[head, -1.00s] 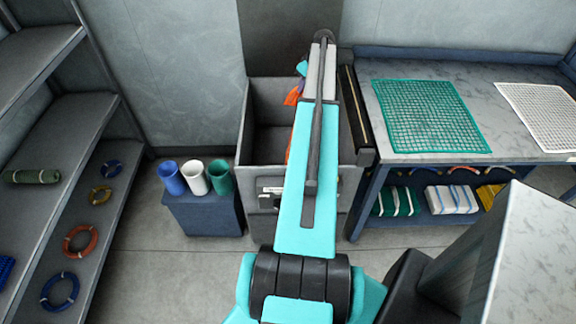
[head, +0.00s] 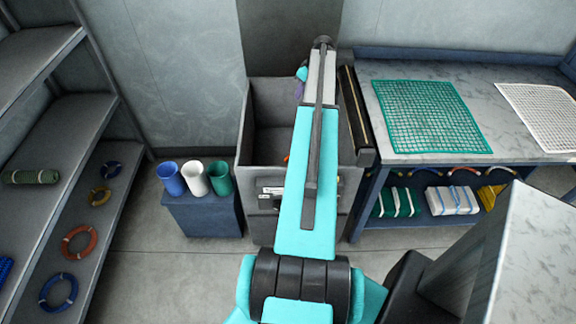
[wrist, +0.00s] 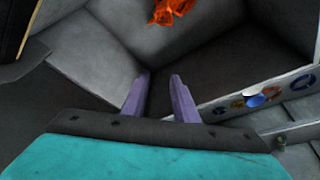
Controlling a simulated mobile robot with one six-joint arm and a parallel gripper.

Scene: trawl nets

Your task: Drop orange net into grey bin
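The orange net (wrist: 170,10) lies inside the grey bin (wrist: 92,58) in the wrist view, against its inner wall near the top of the picture. A small orange bit of the net (head: 287,157) shows in the head view beside my arm. The grey bin (head: 262,92) stands against the wall, partly hidden by my arm. My gripper (wrist: 160,85) has its two purple fingers apart with nothing between them. It is over the bin, apart from the net. In the head view my arm hides most of the gripper.
A blue stand (head: 203,214) with blue, white and green cups is left of the bin. A workbench (head: 480,140) with a green net (head: 428,115) and a white net (head: 545,112) is at right. Shelves (head: 60,135) with coiled ropes stand at left.

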